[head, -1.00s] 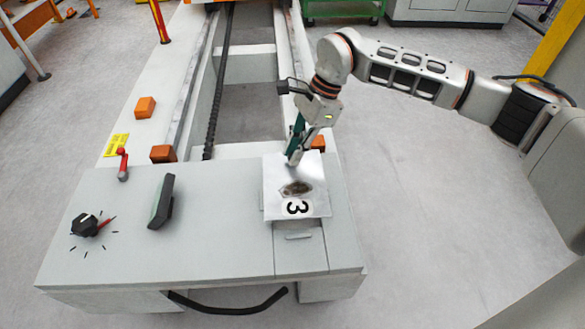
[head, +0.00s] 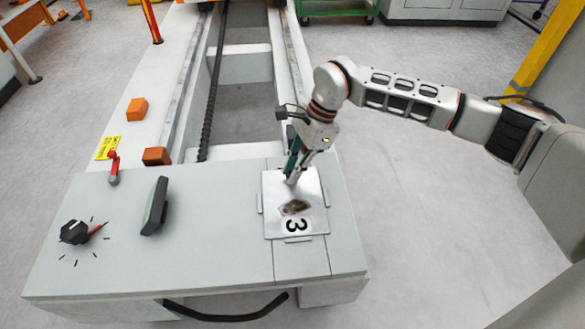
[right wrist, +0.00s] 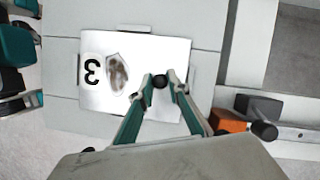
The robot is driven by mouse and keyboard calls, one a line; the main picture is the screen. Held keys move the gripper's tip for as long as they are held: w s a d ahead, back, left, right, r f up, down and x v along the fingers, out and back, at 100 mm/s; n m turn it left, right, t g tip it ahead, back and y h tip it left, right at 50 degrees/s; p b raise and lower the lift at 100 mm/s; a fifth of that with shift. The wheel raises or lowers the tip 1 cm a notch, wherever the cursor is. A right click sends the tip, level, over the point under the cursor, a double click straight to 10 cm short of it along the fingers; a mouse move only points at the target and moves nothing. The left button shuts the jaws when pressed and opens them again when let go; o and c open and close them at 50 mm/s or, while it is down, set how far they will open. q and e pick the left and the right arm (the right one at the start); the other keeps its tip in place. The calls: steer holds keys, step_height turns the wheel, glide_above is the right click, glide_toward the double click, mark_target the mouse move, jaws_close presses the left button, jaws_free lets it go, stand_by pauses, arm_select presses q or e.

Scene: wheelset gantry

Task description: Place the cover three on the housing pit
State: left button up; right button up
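Cover three (head: 278,220) is a square metallic plate marked with a black 3 and a brown smudge. It lies flat over the housing pit, between thin raised tabs (head: 298,240) on the grey housing top. The cover hides the pit opening. My right gripper (head: 291,181) points down at the cover's far part. In the right wrist view, the cover (right wrist: 92,98) lies under the gripper (right wrist: 160,79), whose fingers close on a small black knob on it. My left gripper is not in view.
The housing top (head: 210,215) carries a black dial (head: 75,231), a dark upright panel (head: 155,207) and a red lever (head: 114,168). Orange blocks (head: 156,156) stand behind it along the rails.

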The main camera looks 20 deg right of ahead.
steer(key=o, duration=0.4)
steer(key=shift+c, duration=0.2)
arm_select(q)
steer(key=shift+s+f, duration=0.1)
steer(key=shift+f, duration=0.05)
arm_select(e)
steer(key=shift+r, duration=0.1)
steer(key=shift+d+r, duration=0.1)
steer(key=shift+r, duration=0.25)
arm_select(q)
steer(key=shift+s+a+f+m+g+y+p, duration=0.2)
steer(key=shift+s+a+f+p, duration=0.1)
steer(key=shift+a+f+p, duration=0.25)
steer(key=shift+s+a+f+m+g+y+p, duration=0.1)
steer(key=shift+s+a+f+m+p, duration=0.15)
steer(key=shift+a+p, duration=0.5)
arm_select(e)
steer(key=v, duration=1.1)
steer(key=shift+r, duration=0.15)
